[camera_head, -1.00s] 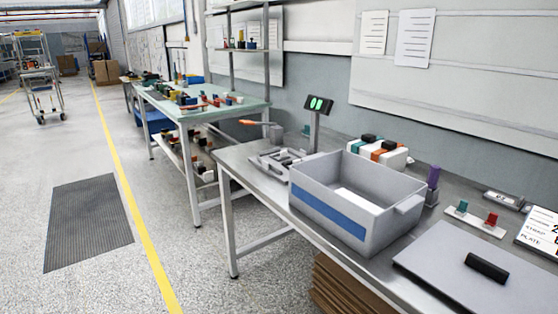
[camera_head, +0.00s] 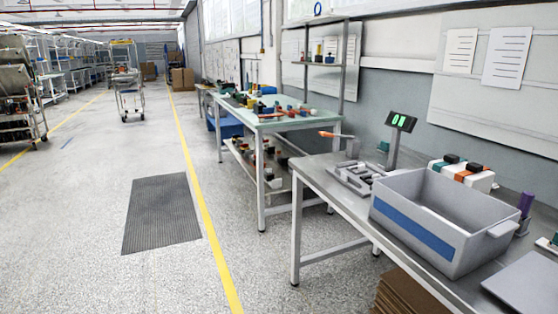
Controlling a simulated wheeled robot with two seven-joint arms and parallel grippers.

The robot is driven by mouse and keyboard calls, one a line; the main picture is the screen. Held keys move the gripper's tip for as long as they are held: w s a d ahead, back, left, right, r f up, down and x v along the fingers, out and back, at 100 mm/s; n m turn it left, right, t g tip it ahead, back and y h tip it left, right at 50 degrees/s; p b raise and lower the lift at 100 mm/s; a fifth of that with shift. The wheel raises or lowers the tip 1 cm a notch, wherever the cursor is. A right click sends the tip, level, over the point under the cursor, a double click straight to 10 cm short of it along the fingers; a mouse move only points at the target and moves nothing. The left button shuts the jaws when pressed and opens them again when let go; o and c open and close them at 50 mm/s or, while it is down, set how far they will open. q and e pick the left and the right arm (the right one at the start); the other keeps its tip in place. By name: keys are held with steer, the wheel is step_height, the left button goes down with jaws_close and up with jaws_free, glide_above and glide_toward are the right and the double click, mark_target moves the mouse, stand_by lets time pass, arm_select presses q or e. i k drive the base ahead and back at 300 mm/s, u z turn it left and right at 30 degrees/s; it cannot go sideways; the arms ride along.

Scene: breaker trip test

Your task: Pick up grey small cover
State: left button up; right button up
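No gripper of mine is in the head view. A flat grey plate-like piece (camera_head: 522,286) lies on the steel bench at the lower right and is cut off by the picture's edge. I cannot tell whether it is the grey small cover. A grey bin (camera_head: 472,257) with a blue stripe stands on the same bench, and its inside is only partly visible. A grey fixture (camera_head: 357,178) with an orange-handled lever (camera_head: 336,135) sits at the bench's left end.
The steel bench (camera_head: 313,177) has a display (camera_head: 401,122) and white-and-orange blocks (camera_head: 461,172) behind the bin. A green-topped table (camera_head: 262,120) with small parts stands farther back. Cardboard (camera_head: 412,296) is under the bench. The floor left of the yellow line (camera_head: 203,190) is open around a dark mat (camera_head: 162,212).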

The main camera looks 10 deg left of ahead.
mark_target(362, 169)
steer(key=u, duration=0.9)
steer(key=i, duration=2.7)
steer(key=z, duration=1.55)
steer(key=i, duration=0.35)
steer(key=z, duration=0.25)
